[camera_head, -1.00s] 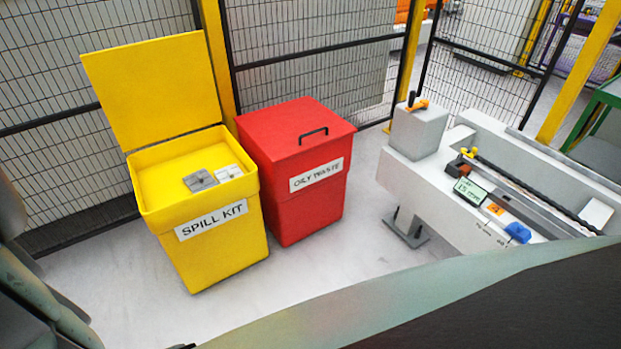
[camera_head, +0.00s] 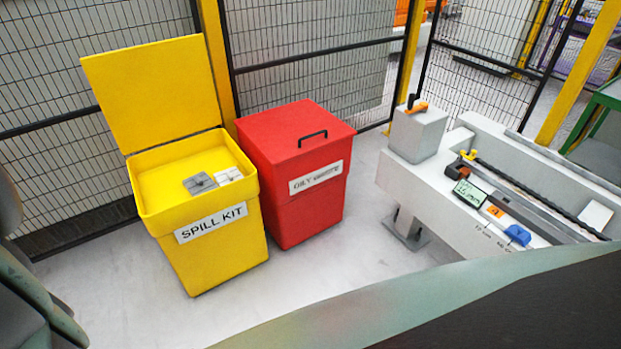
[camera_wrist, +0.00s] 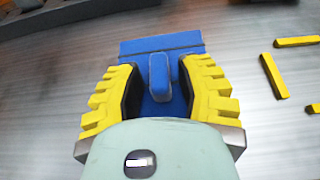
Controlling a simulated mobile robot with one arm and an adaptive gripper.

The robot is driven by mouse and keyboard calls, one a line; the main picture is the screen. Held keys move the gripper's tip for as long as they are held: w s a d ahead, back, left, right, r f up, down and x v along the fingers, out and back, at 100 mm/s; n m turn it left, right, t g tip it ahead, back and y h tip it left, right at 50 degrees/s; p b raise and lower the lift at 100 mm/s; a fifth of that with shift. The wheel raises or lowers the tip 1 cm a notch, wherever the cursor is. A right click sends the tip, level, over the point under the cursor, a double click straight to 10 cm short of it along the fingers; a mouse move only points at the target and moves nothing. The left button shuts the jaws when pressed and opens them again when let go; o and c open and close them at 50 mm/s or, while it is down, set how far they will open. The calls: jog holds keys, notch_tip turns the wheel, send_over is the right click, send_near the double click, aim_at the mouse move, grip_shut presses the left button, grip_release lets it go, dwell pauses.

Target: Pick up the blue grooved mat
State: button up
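In the wrist view, a blue piece (camera_wrist: 160,45) lies on a grey streaked surface. It has a flat, wide far part and a raised rounded tab (camera_wrist: 159,75) in its middle. I cannot make out grooves on it or tell for sure that it is the mat. My gripper (camera_wrist: 162,88) has its yellow ridged fingers apart on either side of the tab, with gaps of blue showing between. The near part of the blue piece is hidden by my gripper body. The head view does not show my gripper.
Yellow bars (camera_wrist: 274,76) lie right of my gripper. In the head view, an open yellow spill kit bin (camera_head: 211,249) holds grey and white pads (camera_head: 200,184), beside a closed red bin (camera_head: 307,213). A gantry bench (camera_head: 428,187) at right carries a small blue item (camera_head: 517,235). Mesh fencing stands behind.

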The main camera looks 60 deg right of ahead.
grip_shut()
dwell(0.3)
